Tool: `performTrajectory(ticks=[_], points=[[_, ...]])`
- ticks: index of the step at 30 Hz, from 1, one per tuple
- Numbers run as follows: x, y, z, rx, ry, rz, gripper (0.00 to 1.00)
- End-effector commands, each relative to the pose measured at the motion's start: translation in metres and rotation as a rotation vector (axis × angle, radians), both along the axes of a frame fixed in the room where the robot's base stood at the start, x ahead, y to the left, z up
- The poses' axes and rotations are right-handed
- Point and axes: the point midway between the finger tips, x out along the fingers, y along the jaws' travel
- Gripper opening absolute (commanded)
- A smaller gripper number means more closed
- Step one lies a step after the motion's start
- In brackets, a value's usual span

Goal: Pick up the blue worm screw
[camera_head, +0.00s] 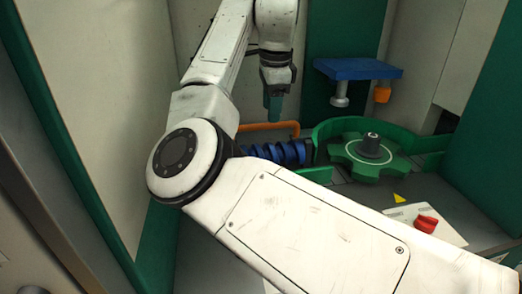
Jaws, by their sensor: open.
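The blue worm screw (287,152) lies roughly level beside the green gear wheel, with its threads showing. Part of its left end is hidden behind my arm. My gripper (273,112) hangs pointing down, above and a little left of the screw in the picture. Its teal fingers are seen edge-on, open, and appear apart from the screw. The gap between the fingers is hard to see from this side.
The green gear wheel (369,157) with a grey hub sits right of the screw inside a curved green wall (340,126). An orange bar (268,127) runs behind the screw. A blue shelf (358,69) hangs above. A red knob (426,223) is at lower right.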

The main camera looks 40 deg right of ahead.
Motion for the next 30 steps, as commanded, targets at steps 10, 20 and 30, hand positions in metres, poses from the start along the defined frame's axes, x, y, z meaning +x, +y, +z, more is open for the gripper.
performTrajectory(ticks=[10, 20, 30], points=[[0.006, -0.002, -0.032, 0.000, 0.000, 0.000, 0.49], [0.016, 0.000, -0.073, -0.001, 0.000, -0.001, 0.49], [0.017, -0.001, -0.080, -0.001, 0.000, -0.001, 0.48]])
